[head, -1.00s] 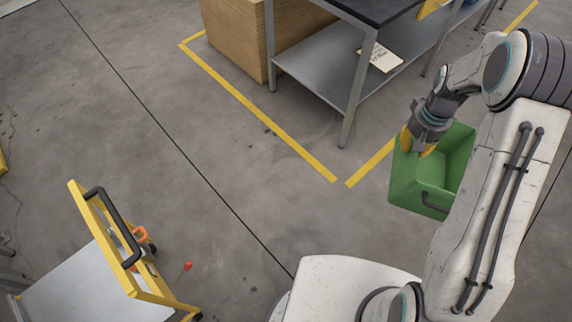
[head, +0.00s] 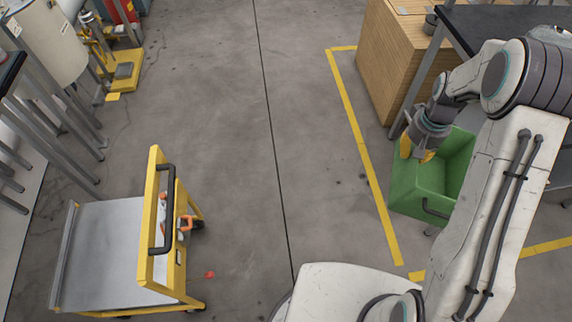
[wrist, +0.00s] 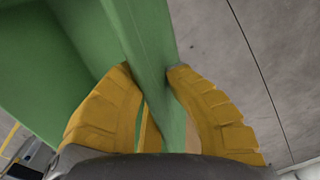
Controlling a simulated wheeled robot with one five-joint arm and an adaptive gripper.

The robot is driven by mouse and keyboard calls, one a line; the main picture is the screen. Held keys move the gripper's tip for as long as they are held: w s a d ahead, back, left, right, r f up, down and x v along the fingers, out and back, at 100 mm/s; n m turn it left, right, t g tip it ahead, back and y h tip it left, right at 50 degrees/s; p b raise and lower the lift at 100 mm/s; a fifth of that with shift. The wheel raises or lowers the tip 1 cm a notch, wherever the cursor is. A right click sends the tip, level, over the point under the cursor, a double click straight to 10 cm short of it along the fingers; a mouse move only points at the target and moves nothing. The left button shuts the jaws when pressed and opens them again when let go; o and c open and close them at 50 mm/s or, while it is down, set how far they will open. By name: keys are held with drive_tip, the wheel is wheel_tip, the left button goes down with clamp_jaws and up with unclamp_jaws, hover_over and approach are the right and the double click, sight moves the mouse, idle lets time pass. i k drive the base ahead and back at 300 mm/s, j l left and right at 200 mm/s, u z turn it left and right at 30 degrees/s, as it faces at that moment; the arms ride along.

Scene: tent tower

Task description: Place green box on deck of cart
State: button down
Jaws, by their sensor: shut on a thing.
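The green box (head: 415,185) is an open bin with a dark handle, at the right in the head view. In the wrist view, the yellow fingers (wrist: 152,95) sit on either side of the green wall (wrist: 148,40). The cart (head: 157,225) has a yellow frame, a black handle and a grey deck (head: 100,255). It stands at the lower left in the head view, well apart from the box. The deck looks empty.
A wooden cabinet (head: 392,62) and a dark-topped table (head: 500,28) stand at upper right, by yellow floor lines (head: 362,150). Grey metal legs line the left edge. Yellow equipment (head: 122,75) is at upper left. The floor (head: 235,150) between cart and box is clear.

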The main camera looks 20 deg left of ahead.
sight(122, 249)
drive_tip(key=i+j+u, duration=0.15)
drive_tip(key=i+u, duration=0.2)
drive_tip(key=i, duration=0.2)
drive_tip(key=i+u, duration=0.4)
drive_tip(key=i, duration=0.15)
drive_tip(key=i+l+u, duration=0.25)
drive_tip(key=i, duration=0.8)
drive_tip(key=i+u, duration=0.45)
drive_tip(key=i+l+u, duration=0.15)
drive_tip(key=i+u, duration=0.3)
drive_tip(key=i, duration=0.25)
drive_tip(key=i+j+u, duration=0.1)
drive_tip(key=i+u, duration=0.45)
drive_tip(key=u, duration=0.15)
drive_tip(key=i+l+u, duration=0.1)
drive_tip(key=i+u, duration=0.45)
drive_tip(key=i+j+z, duration=0.1)
drive_tip(key=z, duration=0.3)
drive_tip(key=i+j+z, duration=0.2)
drive_tip(key=z, duration=0.2)
drive_tip(key=j+z, duration=0.1)
drive_tip(key=z, duration=0.4)
drive_tip(key=j+z, duration=0.15)
drive_tip(key=z, duration=0.35)
drive_tip(key=j+z, duration=0.1)
drive_tip(key=z, duration=0.4)
drive_tip(key=j+z, duration=0.15)
drive_tip(key=z, duration=0.35)
drive_tip(key=j+z, duration=0.1)
drive_tip(key=z, duration=0.4)
